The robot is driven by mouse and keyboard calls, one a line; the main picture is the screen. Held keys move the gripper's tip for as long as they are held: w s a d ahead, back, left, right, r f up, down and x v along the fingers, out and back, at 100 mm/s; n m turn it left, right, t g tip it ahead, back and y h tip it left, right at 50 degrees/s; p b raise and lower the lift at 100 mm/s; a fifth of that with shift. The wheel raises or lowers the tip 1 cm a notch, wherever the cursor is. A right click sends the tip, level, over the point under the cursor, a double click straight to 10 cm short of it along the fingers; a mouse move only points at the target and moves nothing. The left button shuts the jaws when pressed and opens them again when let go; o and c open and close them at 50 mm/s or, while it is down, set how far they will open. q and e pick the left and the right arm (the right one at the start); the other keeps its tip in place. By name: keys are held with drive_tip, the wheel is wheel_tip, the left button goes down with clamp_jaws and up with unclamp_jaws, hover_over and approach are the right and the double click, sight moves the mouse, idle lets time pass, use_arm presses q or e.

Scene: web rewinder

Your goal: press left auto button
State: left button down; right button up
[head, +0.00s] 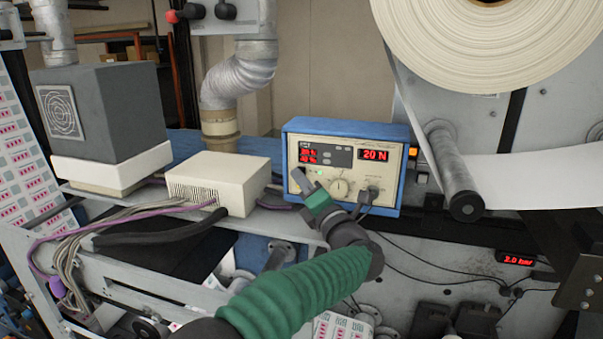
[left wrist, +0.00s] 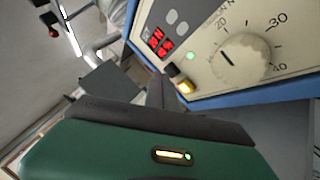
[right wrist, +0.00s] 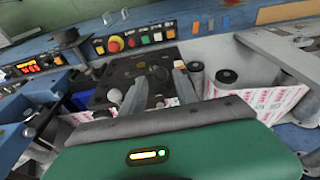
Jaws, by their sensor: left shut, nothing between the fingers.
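A blue control box (head: 350,130) with a cream front panel stands on the machine, showing red digits and a dial. My left gripper (head: 297,177) is shut and empty, its fingertips at the lower left of this panel. In the left wrist view its grey fingertips (left wrist: 163,90) are right beside a small switch or button with a lit yellow part (left wrist: 184,87), below the red display (left wrist: 158,42). Whether they touch it cannot be told. The button's label is not readable. My right gripper (right wrist: 160,80) is open and empty in the right wrist view.
A cream box (head: 215,182) with cables stands left of the control box. A large paper roll (head: 490,40) and a roller (head: 452,170) are at the right. In the right wrist view a button row with a red emergency stop (right wrist: 114,44) lies behind my right fingers.

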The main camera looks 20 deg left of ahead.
use_arm(q)
drive_tip(key=shift+w, duration=0.25)
drive_tip(key=shift+s+b, duration=0.85)
drive_tip(key=shift+b, duration=0.3)
drive_tip(key=s+b, duration=0.5)
drive_tip(key=s, duration=0.1)
drive_tip(key=shift+b, duration=0.4)
